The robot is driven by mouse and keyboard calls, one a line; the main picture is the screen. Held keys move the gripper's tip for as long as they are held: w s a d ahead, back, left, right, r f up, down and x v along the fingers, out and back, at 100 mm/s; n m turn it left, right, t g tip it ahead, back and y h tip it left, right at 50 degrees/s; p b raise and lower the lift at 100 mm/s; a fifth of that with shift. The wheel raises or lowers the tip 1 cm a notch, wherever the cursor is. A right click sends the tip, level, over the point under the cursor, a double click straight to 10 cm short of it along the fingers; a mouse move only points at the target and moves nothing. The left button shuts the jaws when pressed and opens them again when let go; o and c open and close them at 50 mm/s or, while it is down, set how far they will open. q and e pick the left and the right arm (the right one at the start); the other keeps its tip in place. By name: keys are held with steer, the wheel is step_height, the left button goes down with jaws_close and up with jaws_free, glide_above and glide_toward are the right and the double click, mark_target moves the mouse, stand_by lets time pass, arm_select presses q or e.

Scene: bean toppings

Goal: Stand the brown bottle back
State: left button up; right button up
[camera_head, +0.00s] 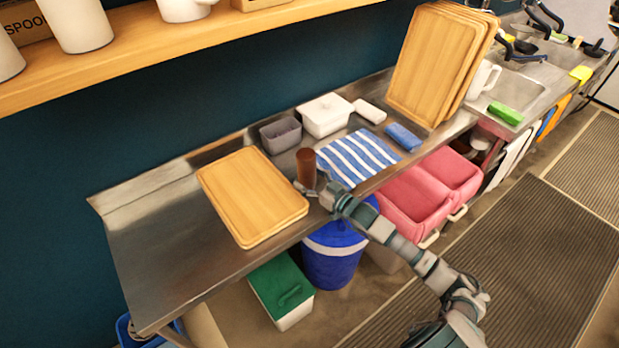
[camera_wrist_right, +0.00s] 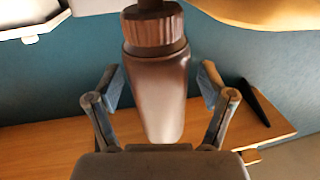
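The brown bottle (camera_head: 306,168) stands about upright on the metal counter, between a wooden board and a striped cloth. My right gripper (camera_head: 318,190) is low beside it, on its near right side, and hides part of its lower end. In the right wrist view the bottle (camera_wrist_right: 158,85) is between the two fingers of my right gripper (camera_wrist_right: 160,78). The fingers are spread, with a visible gap on each side of the bottle. Its ribbed band is at the top of that view. My left gripper is not in view.
The wooden board (camera_head: 252,197) lies left of the bottle and the striped cloth (camera_head: 357,157) right of it. A grey container (camera_head: 281,134) and a white box (camera_head: 325,115) stand behind. A wooden shelf (camera_head: 150,42) runs above. The counter's left end is clear.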

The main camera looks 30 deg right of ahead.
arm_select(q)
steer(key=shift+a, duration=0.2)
arm_select(e)
steer(key=shift+a, duration=0.15)
steer(key=shift+s+d+f, duration=0.1)
steer(key=shift+s+d, duration=0.15)
steer(key=shift+s, duration=0.25)
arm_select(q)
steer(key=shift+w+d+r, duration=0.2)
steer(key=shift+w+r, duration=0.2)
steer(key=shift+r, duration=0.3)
arm_select(e)
steer(key=v, duration=1.1)
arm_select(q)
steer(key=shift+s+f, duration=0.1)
